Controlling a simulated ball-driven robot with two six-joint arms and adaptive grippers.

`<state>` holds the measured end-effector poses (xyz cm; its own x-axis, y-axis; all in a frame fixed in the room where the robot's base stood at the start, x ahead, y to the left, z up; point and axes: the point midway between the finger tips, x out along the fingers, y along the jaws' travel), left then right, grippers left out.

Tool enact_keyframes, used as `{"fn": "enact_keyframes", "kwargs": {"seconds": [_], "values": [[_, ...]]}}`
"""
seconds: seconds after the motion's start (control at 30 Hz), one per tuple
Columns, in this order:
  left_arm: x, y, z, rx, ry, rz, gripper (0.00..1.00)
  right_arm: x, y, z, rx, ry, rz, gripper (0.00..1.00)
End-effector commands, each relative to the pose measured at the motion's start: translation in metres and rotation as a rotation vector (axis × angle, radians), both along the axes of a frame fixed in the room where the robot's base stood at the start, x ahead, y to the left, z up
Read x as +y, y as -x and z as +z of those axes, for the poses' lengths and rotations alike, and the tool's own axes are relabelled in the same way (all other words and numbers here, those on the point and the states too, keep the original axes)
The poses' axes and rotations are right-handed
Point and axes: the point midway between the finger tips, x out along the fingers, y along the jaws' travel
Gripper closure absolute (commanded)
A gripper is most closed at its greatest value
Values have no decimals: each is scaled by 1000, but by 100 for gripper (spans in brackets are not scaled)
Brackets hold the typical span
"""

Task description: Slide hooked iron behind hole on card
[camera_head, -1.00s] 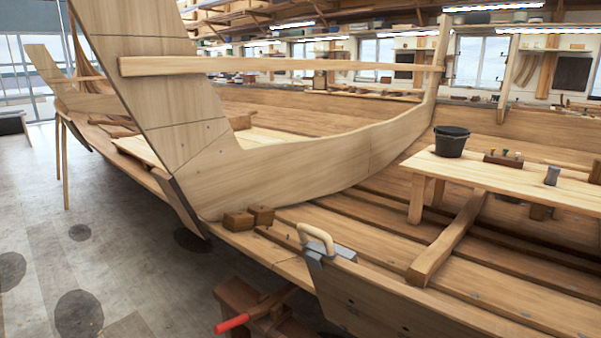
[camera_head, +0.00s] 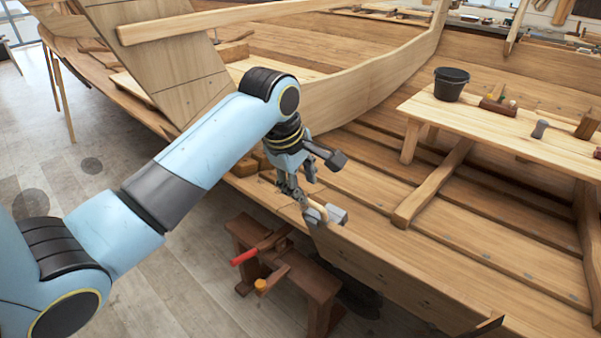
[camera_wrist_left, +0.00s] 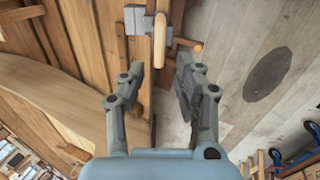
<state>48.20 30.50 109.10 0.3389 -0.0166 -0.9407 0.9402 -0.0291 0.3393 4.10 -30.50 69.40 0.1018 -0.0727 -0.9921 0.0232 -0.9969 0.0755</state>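The hooked iron (camera_head: 338,214) is a grey metal piece with a pale curved handle, sitting over the upper edge of the hull plank (camera_head: 370,265). In the left wrist view the iron (camera_wrist_left: 135,20) and its handle (camera_wrist_left: 160,38) lie just beyond the fingertips. My left gripper (camera_head: 303,190) is above and beside the handle, partly covering it in the head view. Its fingers are apart with nothing between them in the left wrist view (camera_wrist_left: 160,75). I cannot make out the card or the hole. My right gripper is not in view.
A wooden trestle (camera_head: 310,285) with a red-handled tool (camera_head: 245,257) stands below the plank. A bench (camera_head: 500,125) at the right bears a black bucket (camera_head: 451,84) and small tools. Wooden blocks (camera_head: 245,167) sit behind my left gripper. Floor (camera_head: 170,290) shows at lower left.

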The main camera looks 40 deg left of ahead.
Motion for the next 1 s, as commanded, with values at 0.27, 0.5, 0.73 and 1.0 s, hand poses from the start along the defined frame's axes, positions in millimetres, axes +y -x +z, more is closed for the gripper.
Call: {"fn": "enact_keyframes", "kwargs": {"seconds": [0.27,0.5,0.73,1.0], "values": [[-1,-13,-35,0,1,0,67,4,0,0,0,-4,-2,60],[-1,-21,-60,0,-1,-2,67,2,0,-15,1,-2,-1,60],[-1,-24,-66,-2,-1,-2,67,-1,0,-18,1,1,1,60],[-1,-24,-66,-1,-1,-2,70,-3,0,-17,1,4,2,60]]}}
